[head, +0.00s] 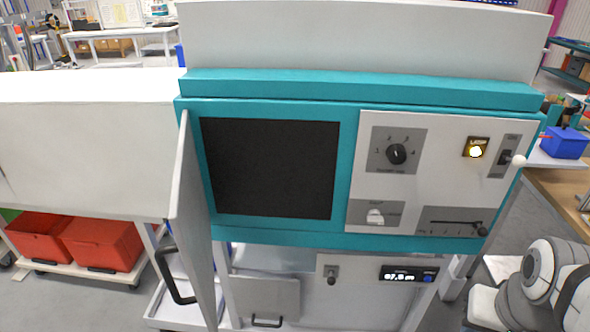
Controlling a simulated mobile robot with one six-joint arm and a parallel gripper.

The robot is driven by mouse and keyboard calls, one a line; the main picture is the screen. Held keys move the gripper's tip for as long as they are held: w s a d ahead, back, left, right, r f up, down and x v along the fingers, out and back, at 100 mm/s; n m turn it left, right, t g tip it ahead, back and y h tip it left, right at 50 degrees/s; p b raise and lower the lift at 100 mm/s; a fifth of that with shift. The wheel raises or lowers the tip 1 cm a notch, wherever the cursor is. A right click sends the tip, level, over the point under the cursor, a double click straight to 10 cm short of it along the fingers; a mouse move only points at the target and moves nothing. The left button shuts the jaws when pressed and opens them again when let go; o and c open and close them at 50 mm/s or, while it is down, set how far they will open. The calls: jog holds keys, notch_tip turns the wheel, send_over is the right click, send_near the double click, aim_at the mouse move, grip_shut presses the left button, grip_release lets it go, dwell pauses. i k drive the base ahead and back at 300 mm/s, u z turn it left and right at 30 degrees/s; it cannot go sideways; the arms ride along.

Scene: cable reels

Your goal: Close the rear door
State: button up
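A white door panel (192,225) with a black bar handle (172,276) stands open at the left of the teal-framed machine (430,100). It is seen nearly edge-on and swings out towards me, beside a dark square area (268,168) in the teal front. I cannot tell if this is the rear door. A smaller grey panel (262,297) with a black handle sits lower down; it looks slightly apart from the frame, but I cannot be sure. My gripper is not in view; only my grey and white arm links show at the bottom right.
A control panel (400,190) with a knob, a lit lamp and switches is right of the dark area. A white cabinet (85,140) lies left, with red bins (103,243) on a low cart beneath. A wooden table with a blue box (564,143) stands right.

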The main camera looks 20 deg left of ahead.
aim_at(189, 219)
jog(key=z, duration=1.5)
jog(key=k, duration=1.05)
jog(key=u, duration=2.6)
